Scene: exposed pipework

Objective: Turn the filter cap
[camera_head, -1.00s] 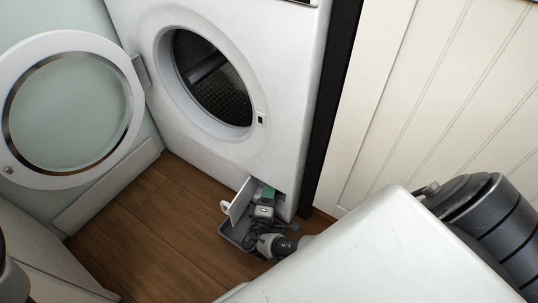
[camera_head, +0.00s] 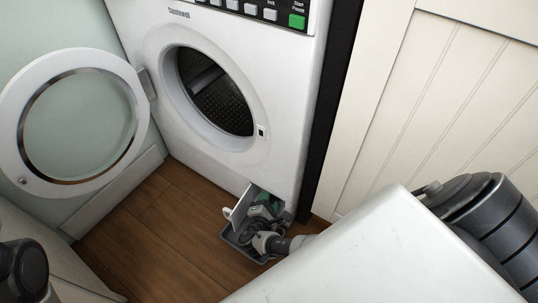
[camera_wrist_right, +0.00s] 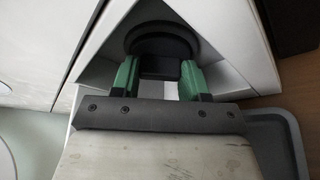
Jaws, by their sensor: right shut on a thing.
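The dark round filter cap (camera_wrist_right: 160,42) with its raised grip bar sits in the opening low on the washing machine, seen in the right wrist view. My right gripper (camera_wrist_right: 158,72) has its green fingers on either side of the bar and is shut on it. In the head view my right gripper (camera_head: 262,210) reaches into the opening at the machine's lower right corner and hides the cap. My left gripper is not in view; only a dark part of my left arm shows at the lower left edge.
The white washing machine (camera_head: 240,150) has its round door (camera_head: 75,125) swung open to the left. A small white flap (camera_head: 238,206) stands open beside my right gripper. A grey tray (camera_head: 236,240) lies on the wooden floor below it. Free floor lies to the left.

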